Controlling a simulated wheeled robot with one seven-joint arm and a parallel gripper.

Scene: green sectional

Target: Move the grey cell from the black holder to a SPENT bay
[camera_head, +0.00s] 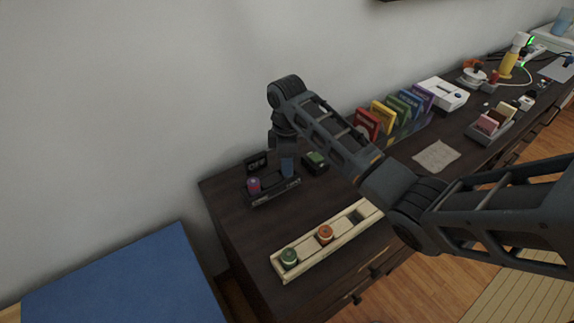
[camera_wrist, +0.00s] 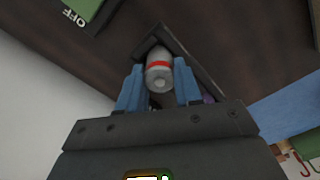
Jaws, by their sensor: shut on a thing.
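The grey cell (camera_wrist: 159,72), with a red band, sits between the blue fingers of my gripper (camera_wrist: 159,90) in the wrist view. My gripper (camera_head: 287,167) is shut on it. In the head view the fingers are over the right part of the black holder (camera_head: 262,199), and I cannot make out the cell there. I cannot tell whether the cell is still seated in the holder or just above it. A pink-purple cell (camera_head: 253,185) stands in the holder's left part. A cream rack (camera_head: 305,262) has a dark empty bay at its right end; no SPENT label is readable.
The rack also holds a green cell (camera_head: 289,257) and an orange cell (camera_head: 325,234). A black and green box (camera_head: 315,160) stands close right of the holder; it reads OFF in the wrist view. Coloured upright cases (camera_head: 383,117) stand farther right. Bare dark tabletop lies between holder and rack.

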